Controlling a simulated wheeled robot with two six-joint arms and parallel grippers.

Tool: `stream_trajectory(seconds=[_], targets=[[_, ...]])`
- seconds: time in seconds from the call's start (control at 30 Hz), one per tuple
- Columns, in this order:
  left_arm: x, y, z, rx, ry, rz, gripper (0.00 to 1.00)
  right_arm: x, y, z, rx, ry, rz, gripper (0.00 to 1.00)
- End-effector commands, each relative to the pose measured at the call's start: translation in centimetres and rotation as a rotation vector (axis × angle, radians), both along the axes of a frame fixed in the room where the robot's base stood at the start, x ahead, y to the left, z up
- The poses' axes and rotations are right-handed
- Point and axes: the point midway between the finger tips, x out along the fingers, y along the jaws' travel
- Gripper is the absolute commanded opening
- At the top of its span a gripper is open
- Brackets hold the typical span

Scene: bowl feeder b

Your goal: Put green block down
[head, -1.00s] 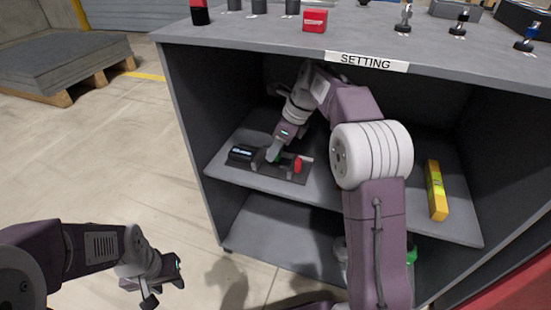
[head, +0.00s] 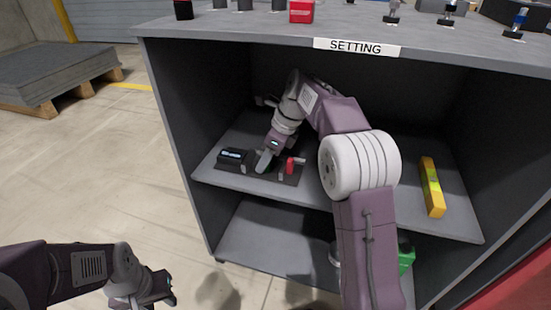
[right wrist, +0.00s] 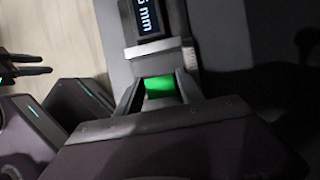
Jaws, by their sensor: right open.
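The green block (right wrist: 160,87) shows in the right wrist view, between my right gripper's two fingers (right wrist: 159,92) and just below the gauge's display. My right gripper (head: 263,166) is inside the cabinet, low over the dark gauge fixture (head: 285,179) on the middle shelf. Its fingers are open, one on each side of the block. In the head view the block is hidden behind the gripper. The gauge's display (right wrist: 153,17) reads in mm, partly cut off. My left gripper (head: 166,292) is outside the cabinet at lower left, empty, its fingers apart.
A red part (head: 290,165) stands on the fixture right of my gripper. A yellow bar (head: 432,187) lies on the shelf's right. The "SETTING" worktop (head: 220,30) is above the arm. A green object (head: 406,258) sits low, partly behind my right arm.

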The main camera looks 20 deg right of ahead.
Motion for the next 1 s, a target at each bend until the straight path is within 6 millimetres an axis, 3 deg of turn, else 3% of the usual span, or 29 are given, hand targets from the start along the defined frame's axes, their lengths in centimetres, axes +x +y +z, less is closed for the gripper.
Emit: stream_trajectory(seconds=[0.23, 0.33, 0.7, 1.0], targets=[[0.0, 0.0, 4.1, 0.0, 0.0, 0.0, 0.38, -0.7, -1.0, 4.0, 0.001, -0.001, -0.001, 0.45], [0.0, 0.0, 2.9, 0.0, 0.0, 0.0, 0.38, -1.9, -2.9, 2.8, 0.0, 0.0, -0.005, 0.45], [0.0, 0.0, 4.1, 0.0, 0.0, 0.0, 0.38, -6.1, -9.0, 3.0, 0.001, 0.001, -0.005, 0.45], [0.0, 0.0, 4.5, 0.0, 0.0, 0.0, 0.38, -7.4, -10.9, 2.8, 0.0, 0.0, 0.0, 0.45]])
